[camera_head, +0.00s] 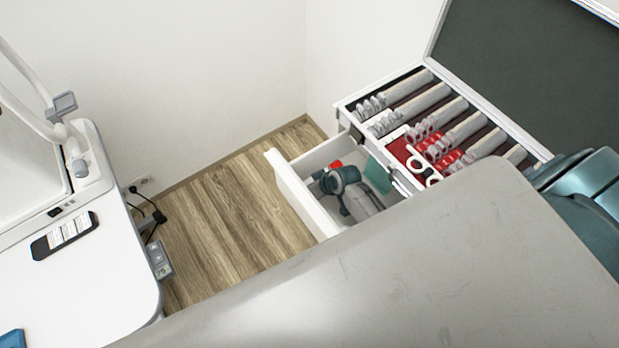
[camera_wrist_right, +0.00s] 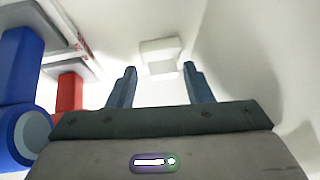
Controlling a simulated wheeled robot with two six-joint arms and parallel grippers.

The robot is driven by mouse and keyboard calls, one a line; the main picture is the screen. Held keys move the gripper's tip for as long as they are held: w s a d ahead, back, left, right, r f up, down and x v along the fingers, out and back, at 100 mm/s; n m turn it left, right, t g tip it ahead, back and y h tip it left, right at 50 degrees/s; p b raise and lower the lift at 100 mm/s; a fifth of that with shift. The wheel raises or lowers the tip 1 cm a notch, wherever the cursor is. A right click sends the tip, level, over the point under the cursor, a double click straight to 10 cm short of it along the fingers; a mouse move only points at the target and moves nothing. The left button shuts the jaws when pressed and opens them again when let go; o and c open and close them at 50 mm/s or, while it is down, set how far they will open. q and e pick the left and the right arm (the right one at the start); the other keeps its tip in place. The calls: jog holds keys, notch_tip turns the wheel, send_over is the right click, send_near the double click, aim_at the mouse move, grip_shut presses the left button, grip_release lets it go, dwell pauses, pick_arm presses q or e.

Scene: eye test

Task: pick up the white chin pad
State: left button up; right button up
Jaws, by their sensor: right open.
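In the right wrist view, my right gripper (camera_wrist_right: 160,72) is open with nothing between its blue-grey fingers. A small white block (camera_wrist_right: 160,50), which looks like the chin pad, lies just ahead, centred between the fingertips. I see no contact with it. White surfaces surround it, like the inside of a drawer. In the head view, an open white drawer (camera_head: 291,193) holds a grey-teal jointed shape (camera_head: 352,188); I cannot tell whether it is my right arm. I cannot make out the chin pad in that view. My left gripper is not in view.
Blue (camera_wrist_right: 20,75) and red (camera_wrist_right: 70,92) objects stand close left of my right gripper. An open lens case (camera_head: 520,130) lies above the drawer. A large grey surface (camera_head: 440,260) hides part of the drawer.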

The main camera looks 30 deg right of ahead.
jog(key=shift+f, duration=0.1)
jog(key=c, duration=0.7)
jog(key=shift+c, duration=0.3)
